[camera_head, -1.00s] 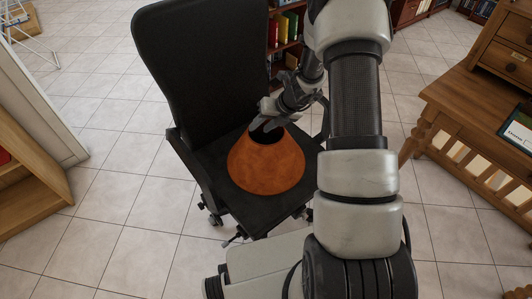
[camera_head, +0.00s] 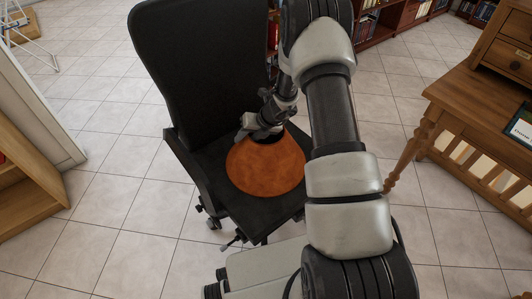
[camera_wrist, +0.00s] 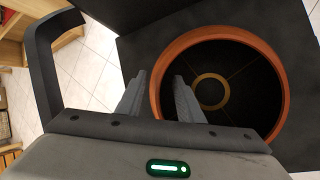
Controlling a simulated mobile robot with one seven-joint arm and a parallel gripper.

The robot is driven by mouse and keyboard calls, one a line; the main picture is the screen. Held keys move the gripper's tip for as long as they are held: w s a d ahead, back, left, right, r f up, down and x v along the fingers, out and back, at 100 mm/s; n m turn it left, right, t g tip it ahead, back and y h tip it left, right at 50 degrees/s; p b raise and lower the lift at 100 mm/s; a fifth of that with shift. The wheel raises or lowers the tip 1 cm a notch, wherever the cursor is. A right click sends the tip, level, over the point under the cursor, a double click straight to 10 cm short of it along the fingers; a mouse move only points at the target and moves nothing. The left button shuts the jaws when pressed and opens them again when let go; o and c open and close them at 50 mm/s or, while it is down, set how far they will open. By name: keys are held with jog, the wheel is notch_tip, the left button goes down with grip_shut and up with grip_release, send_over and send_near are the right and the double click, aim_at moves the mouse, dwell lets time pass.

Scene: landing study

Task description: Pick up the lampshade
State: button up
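The orange-brown lampshade (camera_head: 266,168) sits on the black seat of the office chair (camera_head: 203,70), its narrower open end up. In the wrist view I look down into the lampshade (camera_wrist: 283,75), with a ring and thin spokes inside its dark opening. My gripper (camera_head: 241,136) is at the far left of the lampshade's top opening. I cannot tell whether either touches.
The chair's armrest (camera_wrist: 42,70) curves close on the left in the wrist view, and the backrest rises behind the lampshade. A wooden desk (camera_head: 460,110) stands to the right and a wooden shelf (camera_head: 30,180) to the left.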

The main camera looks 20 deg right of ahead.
grip_shut()
jog(key=shift+r, duration=0.1)
